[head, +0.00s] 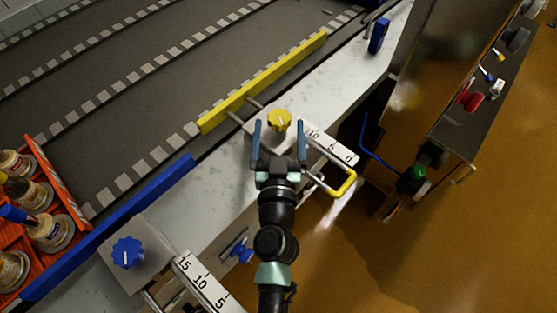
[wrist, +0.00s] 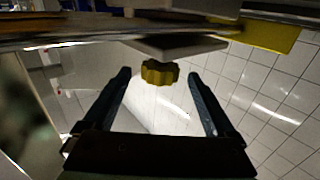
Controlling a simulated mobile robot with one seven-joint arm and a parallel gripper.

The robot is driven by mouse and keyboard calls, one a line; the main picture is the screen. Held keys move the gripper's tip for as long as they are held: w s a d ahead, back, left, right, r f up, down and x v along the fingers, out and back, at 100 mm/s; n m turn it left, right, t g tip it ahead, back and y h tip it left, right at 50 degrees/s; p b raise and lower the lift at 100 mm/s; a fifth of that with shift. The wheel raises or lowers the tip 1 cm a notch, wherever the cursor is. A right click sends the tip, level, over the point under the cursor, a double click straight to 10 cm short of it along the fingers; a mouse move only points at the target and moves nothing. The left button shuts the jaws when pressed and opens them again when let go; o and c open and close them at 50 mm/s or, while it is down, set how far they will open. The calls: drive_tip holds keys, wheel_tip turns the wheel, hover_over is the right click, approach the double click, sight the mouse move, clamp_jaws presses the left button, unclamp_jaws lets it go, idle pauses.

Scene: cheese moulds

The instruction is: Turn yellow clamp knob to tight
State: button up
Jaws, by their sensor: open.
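The yellow clamp knob (head: 279,120) is a lobed knob with a pointer mark, on a pale clamp block (head: 262,139) beside a numbered scale (head: 331,147). My gripper (head: 279,128) is open, with its two blue fingers on either side of the knob in the head view. In the wrist view the yellow knob (wrist: 160,72) shows beyond and between the open fingertips (wrist: 160,74), and nothing is held. I cannot tell how far the fingers stand from the knob in height. The tight mark is not readable.
A yellow guide bar (head: 265,82) joins the clamp by rods along the dark conveyor (head: 130,80). A yellow handle (head: 345,188) sticks out at right.

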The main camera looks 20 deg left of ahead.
drive_tip(key=b+v, duration=0.1)
drive_tip(key=v, duration=0.8)
drive_tip(key=shift+s+b, duration=0.3)
drive_tip(key=shift+b, duration=0.1)
drive_tip(key=shift+d, duration=0.15)
